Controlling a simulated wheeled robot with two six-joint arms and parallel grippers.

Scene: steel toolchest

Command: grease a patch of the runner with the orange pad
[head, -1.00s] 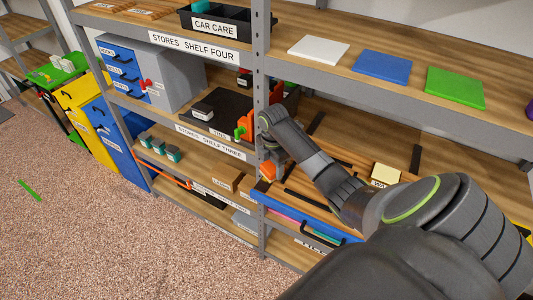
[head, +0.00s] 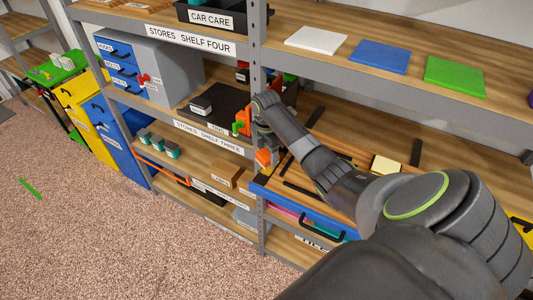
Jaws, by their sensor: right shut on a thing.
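My right arm reaches across to the shelf post. Its gripper (head: 264,147) is small and partly hidden by my wrist and the post. It is shut on the orange pad (head: 263,157), which shows as a small orange block by the post, near the left end of a blue drawer (head: 345,232). Dark strips (head: 300,190) lie on the wooden surface above the drawer; I cannot tell which is the runner. Whether the pad touches anything is too small to tell. My left gripper is out of view.
A steel post (head: 257,45) stands close to my right wrist. A pale yellow block (head: 386,164) sits on the wood right of my arm. A dark tray (head: 228,103) lies left of the post. White, blue and green slabs (head: 455,76) lie on the upper shelf.

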